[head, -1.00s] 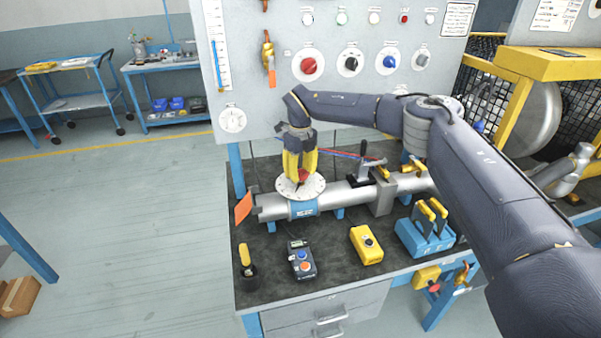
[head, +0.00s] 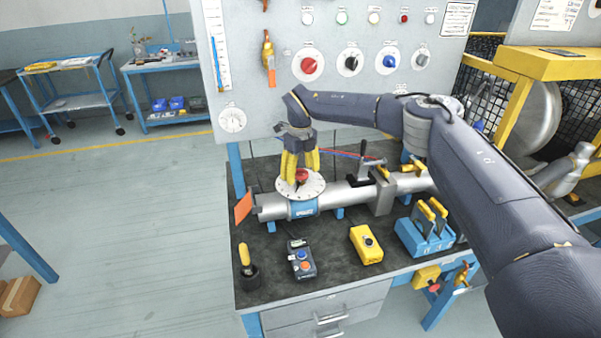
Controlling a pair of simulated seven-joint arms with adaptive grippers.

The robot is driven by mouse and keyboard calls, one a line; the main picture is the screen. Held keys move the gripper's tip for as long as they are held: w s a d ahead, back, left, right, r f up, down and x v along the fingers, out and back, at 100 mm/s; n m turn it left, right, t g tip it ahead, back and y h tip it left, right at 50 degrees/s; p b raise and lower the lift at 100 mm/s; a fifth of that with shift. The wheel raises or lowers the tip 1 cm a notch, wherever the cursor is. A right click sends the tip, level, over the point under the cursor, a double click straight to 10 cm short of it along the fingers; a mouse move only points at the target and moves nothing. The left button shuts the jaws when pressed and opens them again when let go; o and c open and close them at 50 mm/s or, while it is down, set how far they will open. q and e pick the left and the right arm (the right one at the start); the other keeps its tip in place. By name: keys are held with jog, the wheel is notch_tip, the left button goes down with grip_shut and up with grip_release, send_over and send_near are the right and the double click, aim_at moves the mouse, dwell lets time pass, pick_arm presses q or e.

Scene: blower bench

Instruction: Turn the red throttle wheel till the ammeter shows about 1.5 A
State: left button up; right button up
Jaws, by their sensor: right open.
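The red throttle wheel (head: 301,176) sits at the middle of a pale round dial plate (head: 314,187) on top of the silver pipe (head: 338,195). My right gripper (head: 301,168) points down over the wheel, its yellow fingers spread apart to either side just at or above it; whether a finger touches the wheel cannot be told. A round white gauge (head: 232,120) is on the panel at left, its reading too small to make out; I cannot tell whether it is the ammeter. My left gripper is not in view.
The bench top holds a black handheld box with coloured buttons (head: 300,259), a yellow box (head: 366,244), a blue block with yellow handles (head: 424,236) and a yellow-handled tool in a cup (head: 248,275). An orange flag (head: 243,207) stands by the pipe's left end. Panel knobs are above.

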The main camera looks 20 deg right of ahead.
aim_at(300, 172)
jog(key=shift+r, duration=0.1)
notch_tip(300, 172, up, 12)
dwell(0.5)
